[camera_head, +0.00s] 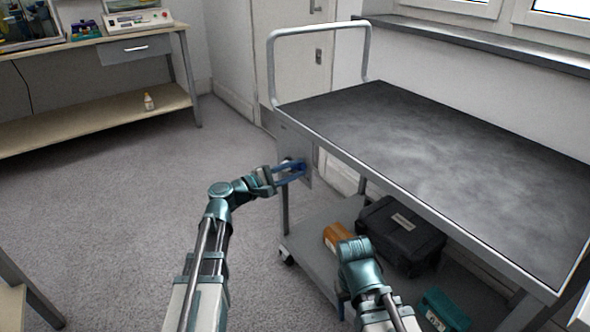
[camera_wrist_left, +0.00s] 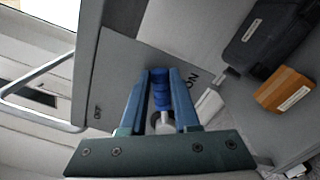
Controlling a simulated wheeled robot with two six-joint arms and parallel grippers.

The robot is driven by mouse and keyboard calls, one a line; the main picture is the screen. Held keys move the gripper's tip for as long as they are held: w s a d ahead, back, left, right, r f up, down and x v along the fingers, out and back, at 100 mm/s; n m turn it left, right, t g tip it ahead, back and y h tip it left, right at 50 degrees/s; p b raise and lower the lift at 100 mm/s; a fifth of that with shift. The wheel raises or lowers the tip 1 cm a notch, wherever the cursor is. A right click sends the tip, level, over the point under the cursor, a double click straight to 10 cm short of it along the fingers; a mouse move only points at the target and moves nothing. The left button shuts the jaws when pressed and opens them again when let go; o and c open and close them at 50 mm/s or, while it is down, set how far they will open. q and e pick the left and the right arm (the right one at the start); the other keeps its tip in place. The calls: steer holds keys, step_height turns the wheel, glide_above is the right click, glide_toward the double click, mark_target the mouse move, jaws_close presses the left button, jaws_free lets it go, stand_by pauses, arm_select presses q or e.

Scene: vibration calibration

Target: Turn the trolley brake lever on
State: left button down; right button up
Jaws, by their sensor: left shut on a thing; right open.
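The trolley (camera_head: 430,130) stands on the right with a dark top and a bent-tube handle. A grey plate (camera_head: 305,155) is fixed at its near left corner. In the left wrist view the plate (camera_wrist_left: 110,75) carries an "OFF" mark at left and an "ON" mark at right. The blue brake lever (camera_wrist_left: 160,90) has a pale hub and lies between these marks. My left gripper (camera_head: 302,168) is shut on the lever; its fingers sit on both sides of it. My right gripper (camera_head: 343,306) is open and empty beside the lower shelf, mostly hidden by its own wrist.
The lower shelf (camera_head: 315,240) holds a black case (camera_head: 402,235), an orange box (camera_head: 338,236) and a green box (camera_head: 443,309). A workbench (camera_head: 75,45) with a small bottle (camera_head: 148,101) on its lower shelf stands at back left. The floor left of the trolley is clear.

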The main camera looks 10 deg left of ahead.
arm_select(q)
steer(key=c, duration=0.6)
jaws_free()
steer(key=shift+c, duration=0.2)
steer(key=shift+s, duration=0.1)
steer(key=v, duration=1.3)
steer(key=shift+s+a, duration=0.25)
steer(key=shift+a, duration=0.05)
steer(key=shift+d, duration=0.1)
